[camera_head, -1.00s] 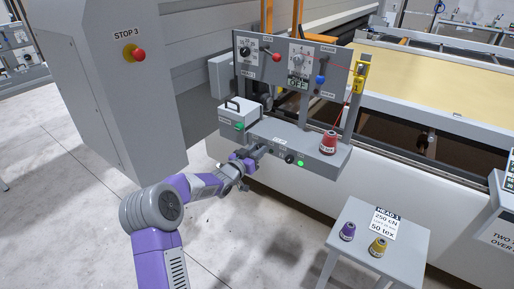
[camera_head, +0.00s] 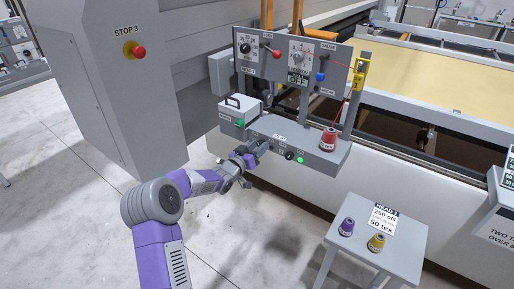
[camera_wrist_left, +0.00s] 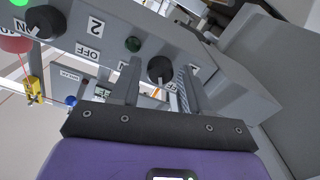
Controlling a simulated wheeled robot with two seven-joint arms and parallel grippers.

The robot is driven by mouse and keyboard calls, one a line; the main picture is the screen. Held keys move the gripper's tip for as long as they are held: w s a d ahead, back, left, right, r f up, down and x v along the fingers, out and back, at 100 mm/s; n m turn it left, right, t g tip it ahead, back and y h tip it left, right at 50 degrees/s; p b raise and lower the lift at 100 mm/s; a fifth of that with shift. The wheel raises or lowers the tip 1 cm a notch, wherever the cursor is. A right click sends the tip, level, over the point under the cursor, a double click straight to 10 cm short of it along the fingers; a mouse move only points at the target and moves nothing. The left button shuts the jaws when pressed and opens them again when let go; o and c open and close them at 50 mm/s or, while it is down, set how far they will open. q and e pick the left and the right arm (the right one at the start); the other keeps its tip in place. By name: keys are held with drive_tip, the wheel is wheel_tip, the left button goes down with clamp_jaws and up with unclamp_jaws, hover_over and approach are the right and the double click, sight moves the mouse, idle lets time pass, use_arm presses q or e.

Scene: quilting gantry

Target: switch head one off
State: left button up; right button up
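The grey head-one control ledge (camera_head: 322,156) carries black knobs in the head view. In the left wrist view, head one's black knob (camera_wrist_left: 160,69) has its pale pointer toward a partly hidden label. The small green lamp (camera_wrist_left: 133,45) beside it is dark. My left gripper (camera_head: 256,150) is at the ledge's left part. In the left wrist view its fingers (camera_wrist_left: 160,88) are open on either side of the knob, with gaps showing. The second knob (camera_wrist_left: 44,22) is left of it, and its lamp (camera_head: 300,160) glows green. My right gripper is not in view.
A red cone (camera_head: 328,139) stands on the ledge's right end. A white handled box (camera_head: 237,112) is at its left. Above is a dial panel (camera_head: 285,62) reading OFF. A small table (camera_head: 402,255) holds purple and yellow cones. A STOP 3 cabinet (camera_head: 105,90) stands left.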

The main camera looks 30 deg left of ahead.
use_arm(q)
drive_tip(key=shift+o, duration=0.7)
drive_tip(key=s, duration=0.7)
drive_tip(key=shift+s+a, duration=0.3)
drive_tip(key=s+d+f+n+g+h, duration=0.1)
drive_tip(key=s+d+f+g, duration=0.25)
drive_tip(key=d+f, duration=0.7)
drive_tip(key=s+d+f+n+g, duration=0.1)
drive_tip(key=s+d+f+g, duration=0.25)
drive_tip(key=d+f, duration=0.65)
drive_tip(key=s+d+f+g, duration=0.3)
drive_tip(key=s+f, duration=0.2)
drive_tip(key=s, duration=0.3)
drive_tip(key=s+d+f+m+g+h, duration=0.1)
drive_tip(key=s+d+f+g, duration=0.3)
drive_tip(key=s, duration=0.4)
drive_tip(key=s+d+f+g, duration=0.3)
drive_tip(key=s+f, duration=0.3)
drive_tip(key=s, duration=0.2)
drive_tip(key=shift+s+d+m+g+h, duration=0.15)
drive_tip(key=shift+m+g+h, duration=0.15)
